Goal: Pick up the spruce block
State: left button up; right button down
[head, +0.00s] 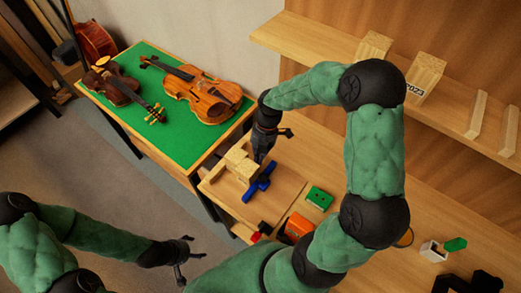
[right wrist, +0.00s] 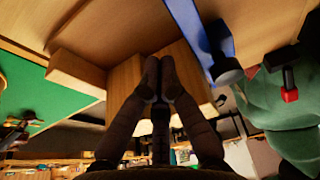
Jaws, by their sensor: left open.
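Pale wooden pieces (head: 240,166) sit close together on the bench board, beside a blue clamp-like tool (head: 258,184). More pale blocks stand on the wall shelf: one small block (head: 373,46) and one marked 2023 (head: 424,77). I cannot tell for sure which is the spruce block. My right gripper (head: 262,155) points down just beside the bench pieces. In the right wrist view its fingertips (right wrist: 160,76) are together in front of a pale wooden block (right wrist: 124,82), with nothing visible between them. My left gripper (head: 192,252) is open and empty over the floor, at lower left.
Two violins (head: 203,97) lie on a green-topped table (head: 160,113) at the left. A green box (head: 319,198) and an orange item (head: 298,226) are on the bench, nearer me. Thin pale strips (head: 477,115) stand on the shelf. The bench's left edge is close to the pieces.

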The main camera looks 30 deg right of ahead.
aim_at(242, 172)
jog(key=shift+x, duration=1.05)
jog(key=s+a, duration=0.1)
jog(key=a, duration=0.2)
jog(key=s+a, duration=0.1)
jog(key=a, duration=0.2)
jog(key=s+a+p, duration=0.1)
jog(key=s+a, duration=0.1)
jog(key=a, duration=0.2)
jog(key=shift+r, duration=0.15)
jog(key=v, duration=1)
jog(key=shift+r, duration=0.3)
jog(key=shift+d+r, duration=0.15)
jog(key=shift+r, duration=0.45)
